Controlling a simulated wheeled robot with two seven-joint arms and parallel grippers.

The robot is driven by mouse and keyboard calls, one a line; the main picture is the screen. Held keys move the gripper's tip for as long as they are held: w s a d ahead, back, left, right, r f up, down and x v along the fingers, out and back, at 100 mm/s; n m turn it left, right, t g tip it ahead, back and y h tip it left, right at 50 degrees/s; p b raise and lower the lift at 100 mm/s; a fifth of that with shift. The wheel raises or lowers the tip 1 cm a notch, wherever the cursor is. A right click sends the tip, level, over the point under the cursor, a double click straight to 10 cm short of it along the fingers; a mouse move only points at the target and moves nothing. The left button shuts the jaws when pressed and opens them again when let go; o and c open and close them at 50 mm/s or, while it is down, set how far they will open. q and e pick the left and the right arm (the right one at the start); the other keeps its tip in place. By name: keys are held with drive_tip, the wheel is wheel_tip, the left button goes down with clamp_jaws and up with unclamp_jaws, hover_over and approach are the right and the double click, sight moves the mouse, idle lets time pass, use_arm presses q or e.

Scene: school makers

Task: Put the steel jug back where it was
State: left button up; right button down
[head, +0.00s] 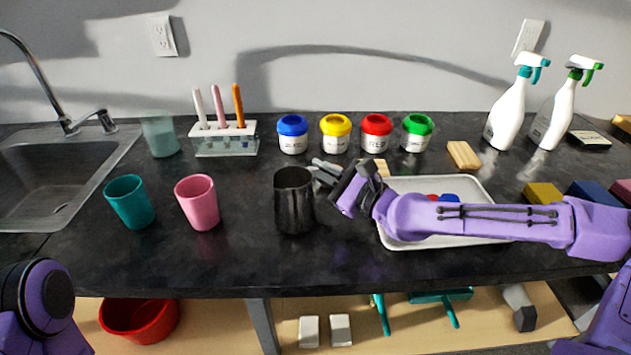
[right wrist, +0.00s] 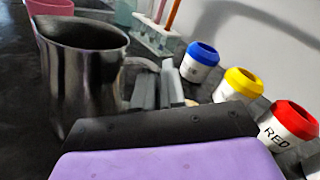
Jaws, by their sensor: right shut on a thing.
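The steel jug (head: 294,203) is dark, shiny and upright at the middle of the black counter. Its open top and one side also show in the right wrist view (right wrist: 85,75). My right gripper (head: 322,174) reaches in from the right and is shut on the jug, at its handle side. Its grey fingers show beside the jug in the right wrist view (right wrist: 152,86), and the handle is mostly hidden there. Whether the jug's base touches the counter is hard to tell. My left gripper is out of view.
A pink cup (head: 198,203) and a teal cup (head: 129,202) stand left of the jug. A white tray (head: 400,243) lies to the right, partly under my arm. Several lidded paint pots, including a blue one (head: 292,135), line the back. The counter's front edge is close.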

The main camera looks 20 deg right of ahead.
drive_tip(key=shift+s+f, duration=0.15)
drive_tip(key=shift+s, duration=0.1)
drive_tip(key=shift+w+a+f, duration=0.1)
drive_tip(key=shift+a+f, duration=0.05)
drive_tip(key=shift+f, duration=0.15)
drive_tip(key=c, duration=1.2)
unclamp_jaws()
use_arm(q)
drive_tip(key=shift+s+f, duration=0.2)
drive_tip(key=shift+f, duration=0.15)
use_arm(e)
drive_tip(key=shift+r, duration=0.1)
